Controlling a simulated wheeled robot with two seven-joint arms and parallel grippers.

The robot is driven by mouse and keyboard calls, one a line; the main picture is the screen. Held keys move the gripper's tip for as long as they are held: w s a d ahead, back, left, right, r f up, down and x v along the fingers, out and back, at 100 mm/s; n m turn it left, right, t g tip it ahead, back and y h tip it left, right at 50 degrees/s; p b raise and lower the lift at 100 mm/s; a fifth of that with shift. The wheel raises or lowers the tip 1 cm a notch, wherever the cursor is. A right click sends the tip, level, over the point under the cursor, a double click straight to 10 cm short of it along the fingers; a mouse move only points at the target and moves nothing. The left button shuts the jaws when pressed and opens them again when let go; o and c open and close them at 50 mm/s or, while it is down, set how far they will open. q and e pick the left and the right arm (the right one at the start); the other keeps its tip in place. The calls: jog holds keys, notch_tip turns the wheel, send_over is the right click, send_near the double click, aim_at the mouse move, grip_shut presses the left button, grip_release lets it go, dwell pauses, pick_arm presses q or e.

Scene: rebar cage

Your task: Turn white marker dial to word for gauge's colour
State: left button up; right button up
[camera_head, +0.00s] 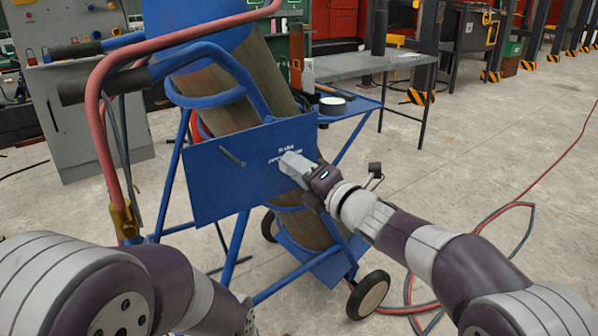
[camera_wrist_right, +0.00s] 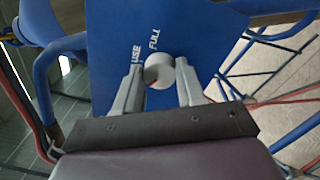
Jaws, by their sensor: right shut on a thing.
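The white marker dial (camera_wrist_right: 158,72) is a round pale knob on the blue panel (camera_wrist_right: 115,30), with a trace of red at its lower edge. The words USE and FULL are printed above it in the right wrist view, rotated. My right gripper (camera_wrist_right: 160,78) has its fingers on either side of the dial and is shut on it. In the head view my right gripper (camera_head: 290,165) is at the right part of the blue panel (camera_head: 215,185) and hides the dial. No gauge can be made out. My left gripper is out of view; only the left arm shows.
A blue cart (camera_head: 240,255) carries a tilted cylinder (camera_head: 225,100) behind the panel. A short dark rod (camera_head: 232,157) sticks out of the panel. A red hose (camera_head: 95,110) and blue handles stand at the left. A grey table (camera_head: 365,65) is behind; floor at right holds hoses.

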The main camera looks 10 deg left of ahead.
jog(key=o, duration=1)
jog(key=shift+o, duration=0.2)
jog(key=p+v, duration=0.4)
jog(key=v, duration=0.8)
jog(key=shift+s+d, duration=0.2)
jog(key=shift+d, duration=0.05)
